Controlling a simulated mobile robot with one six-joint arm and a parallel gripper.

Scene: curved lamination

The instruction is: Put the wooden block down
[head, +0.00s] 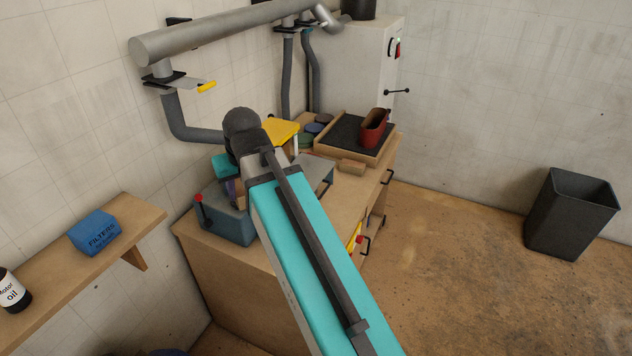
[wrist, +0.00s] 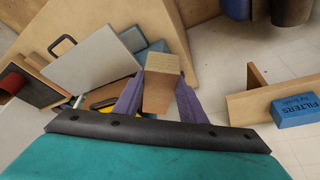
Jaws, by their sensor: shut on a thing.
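In the wrist view the wooden block (wrist: 160,88) is a light tan piece held between the two purple fingers of my gripper (wrist: 161,78). The fingers are shut on its sides, and its far end shows just past the fingertips. In the head view my arm hides the held block, and only a sliver of purple finger shows beside the arm. My gripper is over the left end of the wooden workbench (head: 345,200), near a grey-blue machine (head: 228,215). I cannot tell how high the block is above the surface below.
A small tan block (head: 351,167) lies on the bench before a black-lined tray (head: 345,137) holding a red container (head: 374,127). A grey duct (head: 205,38) hangs above. A blue filters box (head: 95,231) sits on the left wall shelf (head: 140,219). A dark bin (head: 568,215) stands right.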

